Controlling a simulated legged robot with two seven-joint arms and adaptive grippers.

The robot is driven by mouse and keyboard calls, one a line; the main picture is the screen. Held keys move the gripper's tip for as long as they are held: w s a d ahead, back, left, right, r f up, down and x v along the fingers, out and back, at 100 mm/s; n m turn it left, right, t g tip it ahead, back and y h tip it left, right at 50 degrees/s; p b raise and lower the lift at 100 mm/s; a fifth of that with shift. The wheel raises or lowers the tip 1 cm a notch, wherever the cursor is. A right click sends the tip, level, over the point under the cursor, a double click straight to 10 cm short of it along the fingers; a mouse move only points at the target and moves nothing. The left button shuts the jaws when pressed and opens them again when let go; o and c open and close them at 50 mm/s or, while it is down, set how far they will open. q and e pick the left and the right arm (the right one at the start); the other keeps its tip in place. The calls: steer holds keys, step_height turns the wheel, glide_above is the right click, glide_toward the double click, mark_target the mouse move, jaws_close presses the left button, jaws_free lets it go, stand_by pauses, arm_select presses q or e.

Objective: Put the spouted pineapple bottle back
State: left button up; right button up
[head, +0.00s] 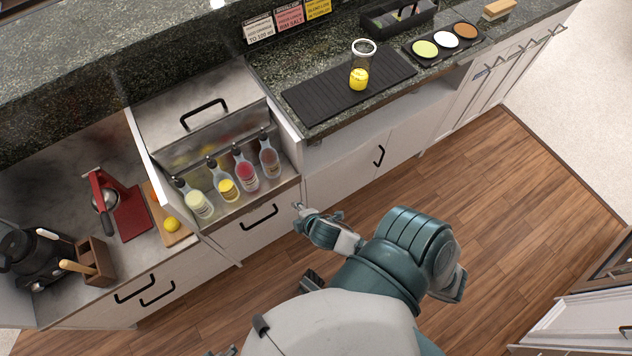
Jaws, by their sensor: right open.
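Several spouted bottles stand upright in a row in the steel well at the counter front. From left to right they are a pale yellow bottle (200,205), a deeper yellow bottle (227,189), a red bottle (246,175) and a brownish bottle (270,162), all with black spouts. Their labels are too small to read, so I cannot tell which yellow one is pineapple. My right gripper (300,208) is open and empty, in front of the well's cabinet and to the right of its black handle, apart from the bottles. My left gripper does not show clearly.
A shaker glass (359,79) with yellow liquid stands on the black ribbed mat (315,97). A tray of rimmers (445,42) is to its right. A red citrus press (126,207), a lemon (171,225) on a board and a blender (35,255) are at left.

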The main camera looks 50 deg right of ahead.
steer(key=s+a+f+m+g+y, duration=0.1)
steer(key=s+a+f+m+g, duration=0.1)
steer(key=s+m, duration=0.3)
steer(key=s+a+f+m+g+y, duration=0.1)
steer(key=s+a+f+m+g, duration=0.1)
steer(key=s+m, duration=0.3)
steer(key=shift+s+a+f+g, duration=0.35)
steer(key=shift+s+f+g, duration=0.05)
steer(key=shift+s+g, duration=0.55)
